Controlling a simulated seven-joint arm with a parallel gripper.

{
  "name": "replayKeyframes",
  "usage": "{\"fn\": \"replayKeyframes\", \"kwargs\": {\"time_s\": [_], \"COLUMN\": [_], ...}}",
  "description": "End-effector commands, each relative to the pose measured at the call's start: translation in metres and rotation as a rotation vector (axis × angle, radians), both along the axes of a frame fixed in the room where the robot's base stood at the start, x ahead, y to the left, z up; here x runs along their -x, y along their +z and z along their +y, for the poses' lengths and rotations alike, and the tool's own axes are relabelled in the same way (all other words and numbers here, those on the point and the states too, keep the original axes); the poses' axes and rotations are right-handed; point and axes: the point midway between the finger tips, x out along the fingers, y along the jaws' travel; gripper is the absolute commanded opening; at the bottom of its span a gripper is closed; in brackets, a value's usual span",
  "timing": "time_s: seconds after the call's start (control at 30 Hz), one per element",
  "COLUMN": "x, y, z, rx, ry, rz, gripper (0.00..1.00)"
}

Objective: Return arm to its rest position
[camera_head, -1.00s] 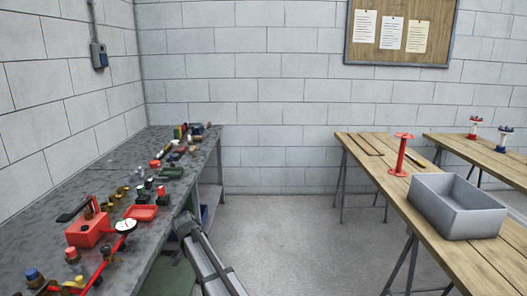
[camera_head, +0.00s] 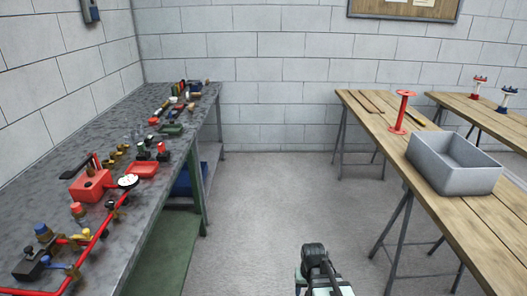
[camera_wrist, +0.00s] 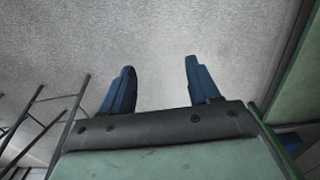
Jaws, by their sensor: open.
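My gripper (camera_wrist: 157,90) shows in the wrist view with its two blue fingers spread apart. Nothing is between them, and grey floor lies beyond. In the head view only part of my arm shows at the bottom centre, over the floor between the two work areas; the fingers cannot be made out there.
A dark workbench (camera_head: 75,140) on the left holds a red pump box (camera_head: 92,186), a gauge (camera_head: 128,181), a red tray (camera_head: 142,170) and many fittings. On the right, a wooden trestle table (camera_head: 480,215) carries a grey bin (camera_head: 455,165) and a red stand (camera_head: 401,112). The floor (camera_head: 275,200) between is clear.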

Motion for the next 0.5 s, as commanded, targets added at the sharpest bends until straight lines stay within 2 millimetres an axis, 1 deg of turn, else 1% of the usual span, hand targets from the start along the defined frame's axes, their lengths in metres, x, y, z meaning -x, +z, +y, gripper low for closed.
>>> {"fn": "replayKeyframes", "kwargs": {"time_s": [0.03,0.1,0.17,0.27,0.37,0.5], "x": [0.014,0.026,0.027,0.038,0.051,0.074], "y": [-0.002,-0.005,-0.015,-0.029,-0.043,-0.066], "z": [-0.009,-0.018,-0.016,-0.016,-0.015,-0.015], "rx": [-0.006,-0.014,-0.014,-0.014,-0.013,-0.014], "ry": [0.004,0.017,0.022,0.02,0.02,0.018], "rz": [0.003,0.0,0.018,0.047,0.078,0.131], "gripper": [0.61,0.61,0.61,0.61,0.61,0.61]}}
